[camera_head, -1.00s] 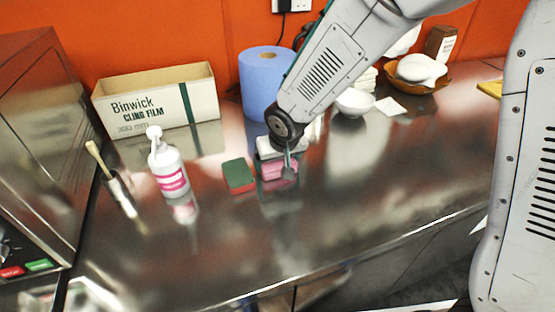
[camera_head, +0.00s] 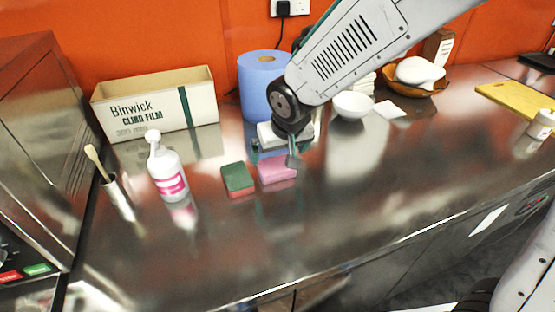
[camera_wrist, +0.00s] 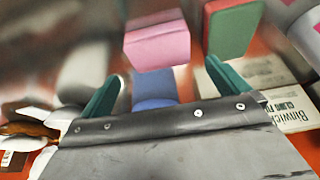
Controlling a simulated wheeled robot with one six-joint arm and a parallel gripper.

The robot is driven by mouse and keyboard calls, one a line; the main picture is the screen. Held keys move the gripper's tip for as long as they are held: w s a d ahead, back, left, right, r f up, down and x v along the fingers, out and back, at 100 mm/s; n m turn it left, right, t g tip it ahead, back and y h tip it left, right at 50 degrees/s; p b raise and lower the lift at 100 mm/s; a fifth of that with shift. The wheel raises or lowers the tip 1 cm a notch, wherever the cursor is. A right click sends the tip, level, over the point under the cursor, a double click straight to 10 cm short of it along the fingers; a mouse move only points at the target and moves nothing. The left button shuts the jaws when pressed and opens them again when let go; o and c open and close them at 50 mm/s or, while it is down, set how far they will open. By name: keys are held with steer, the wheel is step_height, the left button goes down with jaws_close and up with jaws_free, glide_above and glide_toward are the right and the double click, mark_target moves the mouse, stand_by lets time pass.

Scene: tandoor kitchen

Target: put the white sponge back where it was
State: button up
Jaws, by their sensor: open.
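A pink sponge (camera_head: 277,169) lies on the steel counter, just right of a green-topped red sponge (camera_head: 238,179). I cannot make out a clearly white sponge. My gripper (camera_head: 274,153) is open, just behind and above the pink sponge. In the wrist view, the green fingers of my gripper (camera_wrist: 165,73) are spread with nothing between them. The pink sponge (camera_wrist: 157,45) shows just beyond the fingertips, apart from them. The green and red sponge (camera_wrist: 232,28) shows to its right. A white part by my wrist in the head view hides some of the counter behind.
A white pump bottle (camera_head: 168,175) and a brush in a holder (camera_head: 118,198) stand left. Behind are a cling film box (camera_head: 155,105) and a blue roll (camera_head: 262,80). A white bowl (camera_head: 353,105) and a white card (camera_head: 390,109) are right. The front counter is clear.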

steer(key=s+d+r+m+g+h, duration=0.1)
steer(key=s+d+r, duration=0.5)
steer(key=d, duration=0.2)
steer(key=s+d+r+m, duration=0.1)
steer(key=s+d+r, duration=0.45)
steer(key=d, duration=0.25)
steer(key=s+d+g, duration=0.1)
steer(key=s+d, duration=0.2)
steer(key=s, duration=0.4)
steer(key=s+d+r+m+g, duration=0.1)
steer(key=s+d, duration=0.2)
steer(key=s, duration=0.3)
steer(key=shift+s+d+r, duration=0.25)
steer(key=shift+s, duration=0.15)
